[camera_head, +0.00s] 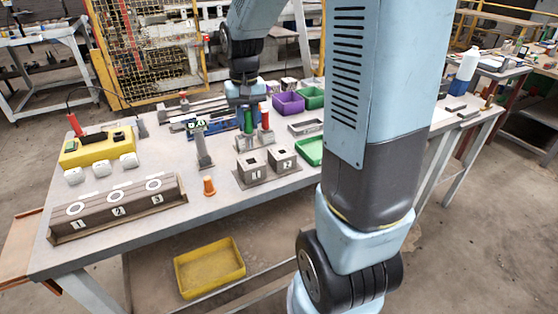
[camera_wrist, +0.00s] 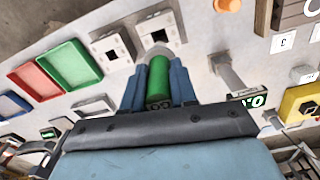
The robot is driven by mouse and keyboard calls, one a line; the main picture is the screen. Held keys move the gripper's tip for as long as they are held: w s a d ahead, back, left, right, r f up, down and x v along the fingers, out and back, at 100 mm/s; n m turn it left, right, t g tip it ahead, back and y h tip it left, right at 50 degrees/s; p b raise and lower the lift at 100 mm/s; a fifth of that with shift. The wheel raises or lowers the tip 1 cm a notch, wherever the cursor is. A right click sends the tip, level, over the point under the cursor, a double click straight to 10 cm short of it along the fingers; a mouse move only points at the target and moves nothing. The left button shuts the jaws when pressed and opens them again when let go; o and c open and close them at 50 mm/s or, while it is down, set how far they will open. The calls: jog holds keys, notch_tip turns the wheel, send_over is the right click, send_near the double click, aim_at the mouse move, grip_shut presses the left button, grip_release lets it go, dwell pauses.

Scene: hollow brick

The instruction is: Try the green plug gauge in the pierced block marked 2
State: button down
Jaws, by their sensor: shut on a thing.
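The green plug gauge (camera_head: 248,122) is upright in my gripper (camera_head: 247,108), above or at the small gauge stand (camera_head: 257,142). I cannot tell whether its lower end is clear of the stand. In the wrist view its green body (camera_wrist: 158,80) lies between the two fingers (camera_wrist: 158,92), with a grey end toward the blocks. The pierced block marked 2 (camera_head: 283,160) stands on a base plate in front of the stand, right of the block marked 1 (camera_head: 252,166). In the wrist view block 2 (camera_wrist: 110,48) is on the left and block 1 (camera_wrist: 160,25) on the right.
A red-handled gauge (camera_head: 265,119) stands close beside the green one. A grey post with a display (camera_head: 202,146) is to the left. Green and purple trays (camera_head: 288,104) lie behind and right.

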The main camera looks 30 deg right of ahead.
dwell(0.5)
jog(key=d, duration=1)
jog(key=shift+d+f, duration=0.15)
jog(key=shift+f, duration=0.8)
jog(key=shift+d+f, duration=0.1)
jog(key=shift+f, duration=0.8)
jog(key=shift+f, duration=0.7)
dwell(1.4)
dwell(0.9)
jog(key=shift+r, duration=2.6)
